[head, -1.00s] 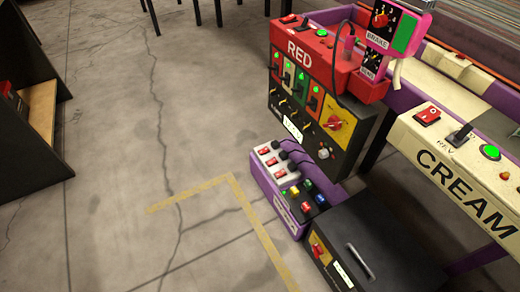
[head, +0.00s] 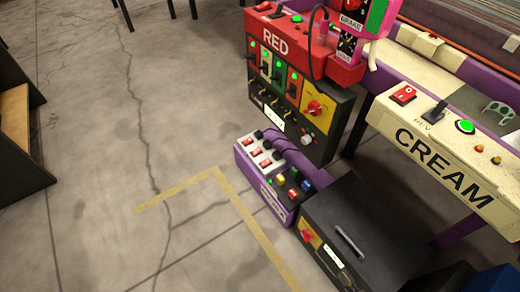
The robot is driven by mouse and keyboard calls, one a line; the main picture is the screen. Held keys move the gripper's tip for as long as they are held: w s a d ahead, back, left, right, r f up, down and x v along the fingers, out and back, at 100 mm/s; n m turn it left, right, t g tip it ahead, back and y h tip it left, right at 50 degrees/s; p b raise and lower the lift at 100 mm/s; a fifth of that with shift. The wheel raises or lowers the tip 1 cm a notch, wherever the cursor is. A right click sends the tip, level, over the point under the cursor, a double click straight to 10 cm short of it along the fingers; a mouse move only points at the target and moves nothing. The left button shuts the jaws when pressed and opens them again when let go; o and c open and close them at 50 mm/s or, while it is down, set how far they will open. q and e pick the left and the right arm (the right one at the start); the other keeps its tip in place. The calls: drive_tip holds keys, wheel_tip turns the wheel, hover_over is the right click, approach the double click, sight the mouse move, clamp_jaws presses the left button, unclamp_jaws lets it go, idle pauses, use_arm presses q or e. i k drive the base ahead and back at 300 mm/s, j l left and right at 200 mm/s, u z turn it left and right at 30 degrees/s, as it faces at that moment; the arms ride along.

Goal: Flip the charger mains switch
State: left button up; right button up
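A black box (head: 345,222) with a grey handle stands on the floor at lower right. Its front has a red rotary switch on a yellow plate (head: 307,236) and a small white display. Another red rotary switch on a yellow plate (head: 315,107) is on the black panel under the RED console (head: 277,45). I cannot tell from the picture which is the charger mains switch. Neither of my grippers is in view.
A purple box (head: 283,208) carries a white strip of red switches with plugs (head: 262,152) and several coloured buttons. The CREAM console (head: 440,165) juts out at right. Yellow tape (head: 180,188) marks the floor. The floor at left centre is clear; a dark shelf (head: 15,140) stands far left.

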sight(249, 141)
drive_tip(key=z, duration=0.5)
drive_tip(key=i+j+z, duration=0.15)
drive_tip(key=z, duration=0.2)
drive_tip(key=i+j+z, duration=0.15)
drive_tip(key=j+z, duration=0.2)
drive_tip(key=i+j+z, duration=0.1)
drive_tip(key=j+z, duration=0.3)
drive_tip(key=i+j+z, duration=0.1)
drive_tip(key=j, duration=0.4)
drive_tip(key=i+j, duration=0.1)
drive_tip(key=j, duration=0.45)
drive_tip(key=j+z, duration=0.15)
drive_tip(key=j, duration=0.35)
drive_tip(key=i, duration=0.05)
